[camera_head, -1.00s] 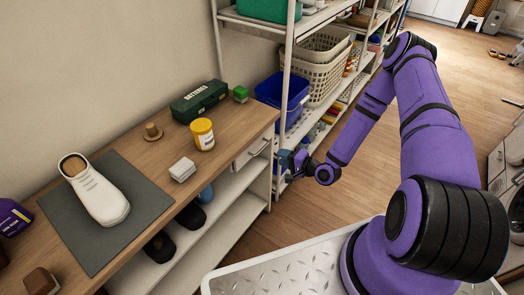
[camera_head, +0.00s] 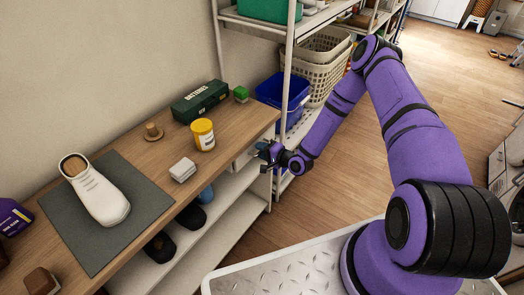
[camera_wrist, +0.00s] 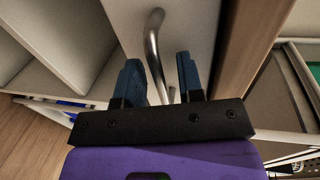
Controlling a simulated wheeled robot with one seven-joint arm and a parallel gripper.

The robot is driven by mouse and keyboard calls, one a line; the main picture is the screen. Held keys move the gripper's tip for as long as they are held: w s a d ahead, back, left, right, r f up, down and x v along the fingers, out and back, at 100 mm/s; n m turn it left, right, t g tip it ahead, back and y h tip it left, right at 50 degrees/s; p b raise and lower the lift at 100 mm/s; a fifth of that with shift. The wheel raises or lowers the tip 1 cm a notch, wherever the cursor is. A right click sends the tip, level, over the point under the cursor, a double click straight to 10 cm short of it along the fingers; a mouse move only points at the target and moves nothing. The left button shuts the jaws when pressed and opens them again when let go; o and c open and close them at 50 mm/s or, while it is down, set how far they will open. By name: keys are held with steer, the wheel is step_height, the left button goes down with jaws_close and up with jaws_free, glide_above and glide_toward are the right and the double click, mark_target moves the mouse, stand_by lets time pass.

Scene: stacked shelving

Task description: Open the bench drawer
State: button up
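The bench drawer has a pale front (camera_head: 241,161) at the right end of the wooden bench (camera_head: 222,139), just below the top, and looks closed. Its front (camera_wrist: 188,22) fills the upper middle of the wrist view. The curved metal handle (camera_wrist: 152,42) stands out from it. My gripper (camera_wrist: 158,62) is open, with one blue finger on each side of the handle; I cannot tell whether either finger touches it. In the head view my gripper (camera_head: 267,153) is in front of the drawer and hides the handle.
On the bench are a yellow jar (camera_head: 203,138), a white block (camera_head: 183,170), a dark green box (camera_head: 200,101) and a white shoe (camera_head: 100,198) on a grey mat (camera_head: 140,186). Metal shelving (camera_head: 287,70) stands close behind the drawer's end. The floor (camera_head: 335,190) to the right is clear.

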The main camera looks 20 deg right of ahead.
jaws_close()
steer(key=shift+s+d, duration=0.1)
steer(key=f+v, duration=0.2)
steer(key=v, duration=0.7)
steer(key=f+v, duration=0.2)
steer(key=v, duration=0.8)
steer(key=shift+s+d, duration=0.25)
steer(key=shift+s, duration=0.2)
jaws_free()
